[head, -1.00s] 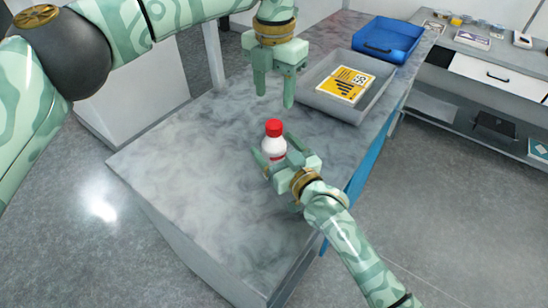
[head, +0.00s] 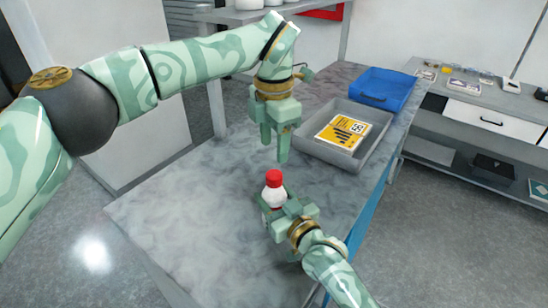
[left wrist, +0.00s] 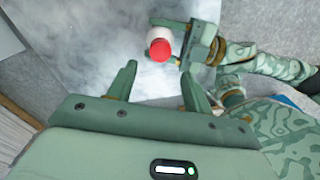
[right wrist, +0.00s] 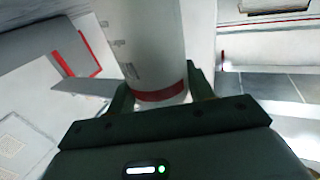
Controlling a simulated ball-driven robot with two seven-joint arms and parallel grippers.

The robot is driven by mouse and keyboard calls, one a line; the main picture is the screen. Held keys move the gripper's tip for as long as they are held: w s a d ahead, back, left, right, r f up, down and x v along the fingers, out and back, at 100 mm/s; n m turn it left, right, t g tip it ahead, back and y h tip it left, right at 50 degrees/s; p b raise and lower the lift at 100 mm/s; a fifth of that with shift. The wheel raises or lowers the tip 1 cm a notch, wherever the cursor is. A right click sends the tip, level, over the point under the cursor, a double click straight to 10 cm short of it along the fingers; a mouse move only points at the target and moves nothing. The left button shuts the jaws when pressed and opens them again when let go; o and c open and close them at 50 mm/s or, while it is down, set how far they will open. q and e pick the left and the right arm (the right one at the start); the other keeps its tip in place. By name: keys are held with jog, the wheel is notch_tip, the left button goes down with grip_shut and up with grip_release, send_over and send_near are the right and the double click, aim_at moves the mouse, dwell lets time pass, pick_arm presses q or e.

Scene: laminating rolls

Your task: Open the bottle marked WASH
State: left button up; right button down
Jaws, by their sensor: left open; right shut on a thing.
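A white bottle (head: 274,198) with a red cap (head: 273,178) stands upright over the grey table; I cannot read its mark. My right gripper (head: 279,206) is shut around its body from the front right. In the right wrist view the bottle's white side with a red band (right wrist: 160,92) rises between the fingers. I cannot tell whether the bottle touches the table. My left gripper (head: 274,150) is open and empty, pointing down just above the cap. In the left wrist view the cap (left wrist: 160,49) lies beyond the two open fingers, not between them.
A grey tray (head: 305,148) with a yellow and white pack (head: 344,131) sits behind to the right. A blue tray (head: 383,88) lies further back. The marbled table (head: 190,225) is clear at left and in front. A side counter (head: 470,106) stands at far right.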

aim_at(274, 175)
pick_arm(q)
jog(key=m, duration=0.9)
jog(key=shift+m, duration=0.3)
jog(key=m, duration=0.5)
jog(key=shift+m, duration=0.3)
jog(key=m, duration=0.6)
jog(key=shift+f+m, duration=0.35)
jog(key=shift+m, duration=0.05)
notch_tip(274, 175, down, 7)
jog(key=shift+f, duration=0.15)
jog(key=shift+c, duration=0.3)
